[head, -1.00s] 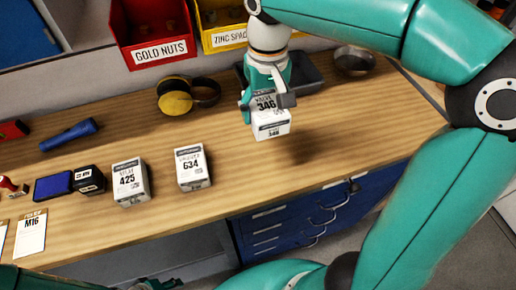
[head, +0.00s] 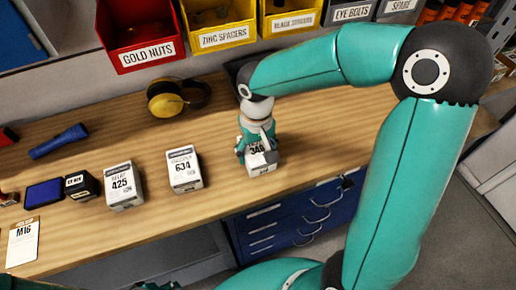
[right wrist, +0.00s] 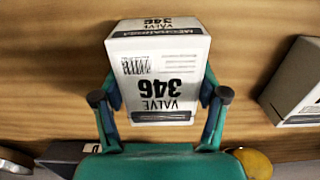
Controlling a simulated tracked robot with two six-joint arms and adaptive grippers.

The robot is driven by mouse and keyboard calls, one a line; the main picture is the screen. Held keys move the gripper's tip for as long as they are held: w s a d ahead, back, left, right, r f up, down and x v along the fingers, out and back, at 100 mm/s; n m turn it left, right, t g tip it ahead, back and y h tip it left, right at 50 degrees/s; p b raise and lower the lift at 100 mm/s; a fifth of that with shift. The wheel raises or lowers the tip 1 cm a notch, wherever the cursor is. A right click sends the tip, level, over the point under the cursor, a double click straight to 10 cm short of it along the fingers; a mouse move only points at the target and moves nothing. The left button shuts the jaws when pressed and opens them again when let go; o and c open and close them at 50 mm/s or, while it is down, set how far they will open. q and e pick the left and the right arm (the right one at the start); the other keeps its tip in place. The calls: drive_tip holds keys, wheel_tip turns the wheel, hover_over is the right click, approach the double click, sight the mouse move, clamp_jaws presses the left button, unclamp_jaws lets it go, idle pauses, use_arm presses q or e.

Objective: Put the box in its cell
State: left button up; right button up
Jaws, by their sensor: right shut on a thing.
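My right gripper (head: 257,150) is shut on a white box marked VALVE 346 (head: 263,168), low over the bench or on it; I cannot tell if it touches. In the right wrist view the box (right wrist: 158,70) sits between both fingers, its label upside down. White boxes marked 634 (head: 185,170) and 425 (head: 123,187) stand to its left on the bench. A white box (right wrist: 297,85) also shows at the right wrist view's right edge. A small dark part of my left gripper (head: 158,286) shows at the bottom edge; its jaws are unclear. I cannot make out a cell.
Yellow ear muffs (head: 168,104) lie behind the boxes. A blue torch (head: 58,141), a blue pad (head: 44,193) and an M16 card (head: 24,243) lie left. Labelled red (head: 150,57) and yellow bins stand at the back. Blue drawers (head: 285,235) are below the bench.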

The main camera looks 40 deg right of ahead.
drive_tip(key=o, duration=1.3)
drive_tip(key=shift+o, duration=0.2)
